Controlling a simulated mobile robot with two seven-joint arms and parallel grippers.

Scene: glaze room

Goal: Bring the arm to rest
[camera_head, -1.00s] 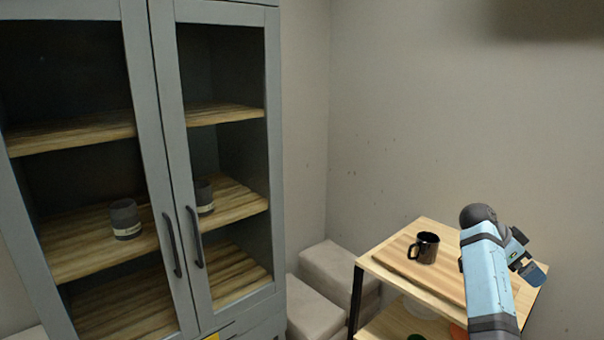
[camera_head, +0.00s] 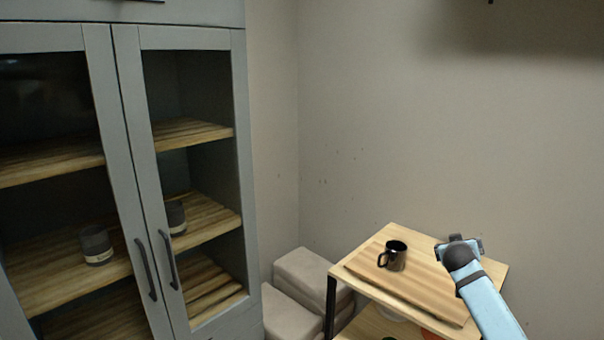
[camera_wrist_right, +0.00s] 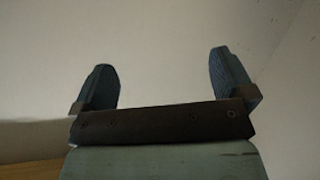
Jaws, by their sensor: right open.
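My right arm comes in from the lower right in the head view, its blue link over the right side of a small wooden-topped cart (camera_head: 385,236). In the right wrist view my right gripper (camera_wrist_right: 163,88) is open, its two blue fingers wide apart with nothing between them and a plain wall behind. In the head view the fingers are mostly hidden behind the arm's dark joint. A black mug (camera_head: 395,256) stands upright on a wooden board (camera_head: 430,291) on the cart, left of the arm and apart from it. My left gripper is not in view.
A grey cabinet (camera_head: 238,150) with glass doors fills the left; its doors are shut. A dark cup (camera_head: 95,246) and another cup (camera_head: 176,218) stand on a shelf inside. Grey cushioned blocks (camera_head: 310,275) sit between cabinet and cart. The wall above the cart is bare.

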